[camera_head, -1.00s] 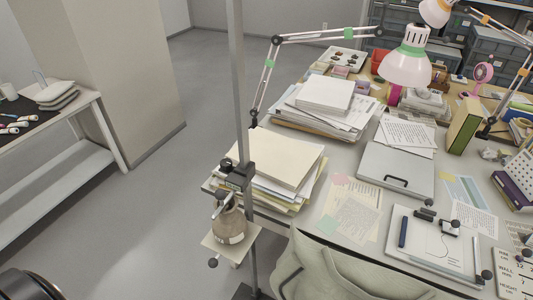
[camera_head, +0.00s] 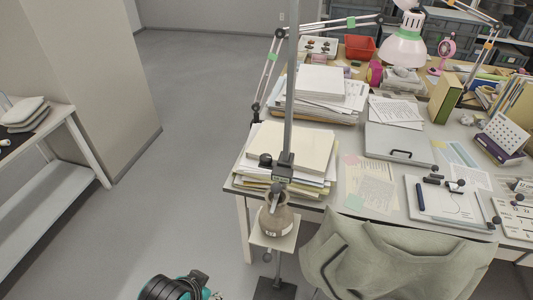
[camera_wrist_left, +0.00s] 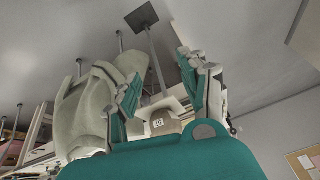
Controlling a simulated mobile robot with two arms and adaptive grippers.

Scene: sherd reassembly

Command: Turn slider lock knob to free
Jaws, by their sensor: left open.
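The dark slider block (camera_head: 284,168) is clamped on a tall grey upright post (camera_head: 290,90) in the head view. A round black knob (camera_head: 265,160) sticks out on its left side. Below it, a brown vessel (camera_head: 276,220) with a pale label rests on a small platform (camera_head: 258,240). My left gripper (camera_wrist_left: 159,68) is open and empty in the left wrist view, which looks upside down. The vessel (camera_wrist_left: 165,122) and platform (camera_wrist_left: 168,104) show beyond its teal fingers, apart from them. The slider's knob cannot be made out there. My right gripper is out of view.
A lower knob (camera_head: 267,257) sits under the platform. The desk (camera_head: 335,150) with paper stacks stands right behind the post. A draped chair (camera_head: 385,255) is close on the right. The floor (camera_head: 190,180) left of the post is clear.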

